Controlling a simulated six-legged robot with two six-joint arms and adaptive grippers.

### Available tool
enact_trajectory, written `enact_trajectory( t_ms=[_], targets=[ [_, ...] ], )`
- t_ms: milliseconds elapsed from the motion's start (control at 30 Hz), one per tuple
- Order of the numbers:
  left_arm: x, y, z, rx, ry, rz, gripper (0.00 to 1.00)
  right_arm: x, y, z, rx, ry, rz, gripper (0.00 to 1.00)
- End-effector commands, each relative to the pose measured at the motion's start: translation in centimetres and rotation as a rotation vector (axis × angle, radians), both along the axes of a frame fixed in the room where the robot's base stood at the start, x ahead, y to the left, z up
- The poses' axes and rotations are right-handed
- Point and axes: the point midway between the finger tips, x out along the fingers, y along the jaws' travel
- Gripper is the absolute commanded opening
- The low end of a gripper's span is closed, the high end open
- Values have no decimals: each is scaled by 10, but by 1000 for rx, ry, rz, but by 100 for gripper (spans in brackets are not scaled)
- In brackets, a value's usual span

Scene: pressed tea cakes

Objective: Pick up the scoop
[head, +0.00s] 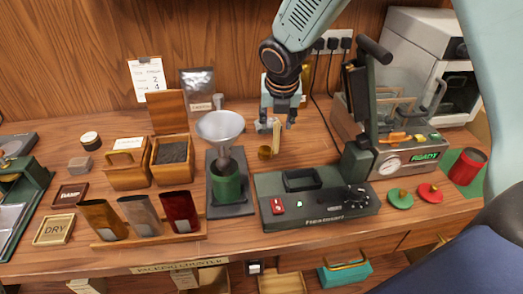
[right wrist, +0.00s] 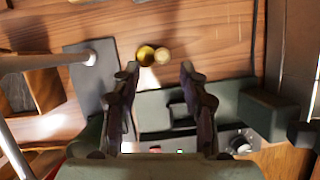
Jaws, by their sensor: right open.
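The scoop has a small brass bowl (head: 265,153) and a pale wooden handle (head: 277,141) that stands roughly upright on the counter, just behind the green-grey machine. In the right wrist view its brass bowl (right wrist: 146,54) and the round handle end (right wrist: 163,57) lie side by side beyond the fingertips. My right gripper (head: 278,124) points down over the scoop, with its fingers spread. In the right wrist view the open fingers (right wrist: 159,70) have nothing between them, and the scoop appears just past the gap. My left gripper is not in view.
A metal funnel (head: 221,126) over a green canister (head: 227,182) stands left of the scoop. The machine with a dial (head: 318,205) is in front. A press with a READY label (head: 424,153) stands at right. Bare counter (head: 312,150) lies right of the scoop.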

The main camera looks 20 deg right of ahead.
Motion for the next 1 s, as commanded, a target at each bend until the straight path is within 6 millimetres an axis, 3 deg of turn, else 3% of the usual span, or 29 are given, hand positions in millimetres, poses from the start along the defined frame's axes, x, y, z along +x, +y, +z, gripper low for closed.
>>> enact_trajectory(
  t_ms=[167,633,1000],
  targets=[
    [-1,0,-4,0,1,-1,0,1,-2,-9,-6,3,9,44],
    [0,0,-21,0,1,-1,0,21,-7,-65,-4,3,8,44],
    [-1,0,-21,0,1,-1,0,27,-8,-71,-4,1,8,43]
  ],
)
